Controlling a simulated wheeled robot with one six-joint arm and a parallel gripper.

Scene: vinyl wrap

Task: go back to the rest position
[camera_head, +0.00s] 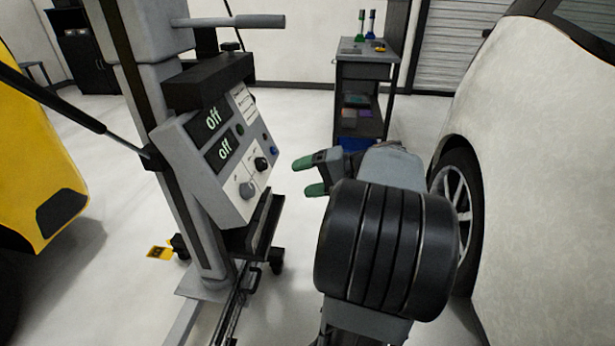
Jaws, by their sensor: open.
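My gripper (308,176) is in the middle of the view. Its two green-tipped fingers are apart, with nothing between them, and point left toward a control panel (223,145). A gap of floor shows between the fingertips and the panel. The panel sits tilted on a grey wheeled stand and has two displays that both read "off", a few knobs and a blue button. My arm's dark ribbed joint is in front of the lower right part of the view and hides the floor behind it.
A white car (545,150) with a dark wheel (458,200) stands close on the right of my arm. A yellow vehicle (35,150) is at the far left. A tool cart (362,72) with bottles on top stands behind. A small yellow sign (160,253) lies by the stand. Open floor shows between.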

